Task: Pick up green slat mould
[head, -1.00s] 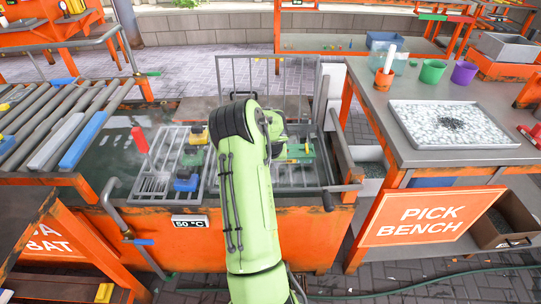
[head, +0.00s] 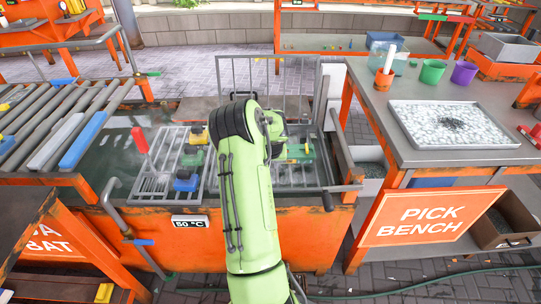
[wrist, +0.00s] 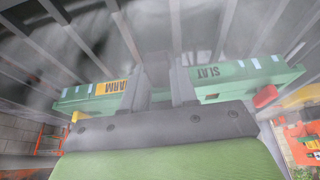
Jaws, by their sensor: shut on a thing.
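The green slat mould (wrist: 230,80) lies across the wrist view, with the word SLAT at its right and a yellow label at its left. My gripper (wrist: 172,85) is shut on its middle, one finger on each side of the grip. In the head view the mould (head: 302,151) shows only in part, in the right-hand rack of the tank, because my arm hides the rest. My gripper is hidden there behind my arm. A red tab sticks out near the mould's right end in the wrist view.
The water tank (head: 175,225) carries a 50 °C sign. A raised wire grid (head: 290,80) stands behind. The pick bench (head: 470,157) with a pebble tray (head: 395,118) is at right.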

